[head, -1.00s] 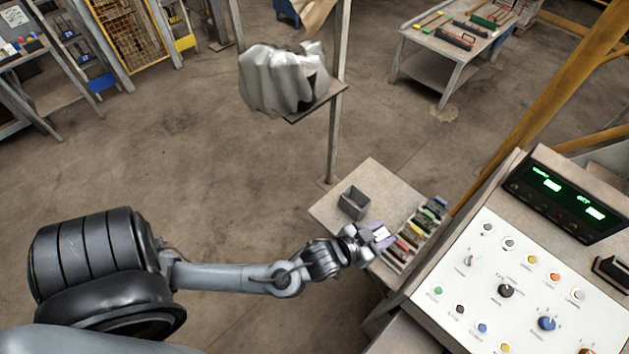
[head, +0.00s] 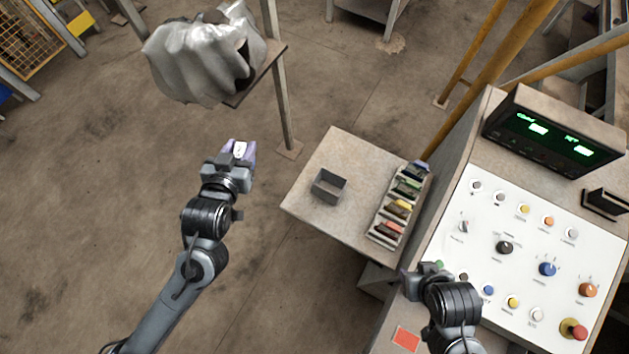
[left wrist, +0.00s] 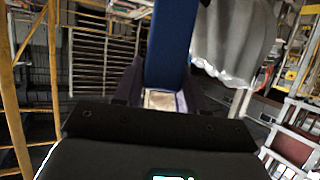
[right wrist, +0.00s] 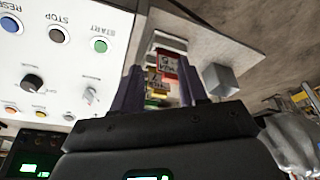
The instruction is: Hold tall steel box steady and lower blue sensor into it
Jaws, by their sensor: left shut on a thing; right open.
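The steel box (head: 328,186), small, grey and open-topped, stands upright on the small table; it also shows in the right wrist view (right wrist: 221,80). My left gripper (head: 239,150) is shut on the blue sensor, a long blue block that rises between its fingers in the left wrist view (left wrist: 168,45). It holds the sensor in the air, left of the table and apart from the box. My right gripper (head: 412,278) is open and empty near the control panel's front left; its fingers (right wrist: 162,92) point towards the table. No gripper touches the box.
A rack (head: 376,236) of several coloured parts stands right of the box. The control panel (head: 520,230) with knobs and a red button is close on the right. A grey draped bundle (head: 200,55) sits on a post-mounted shelf beyond my left gripper. Table around the box is clear.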

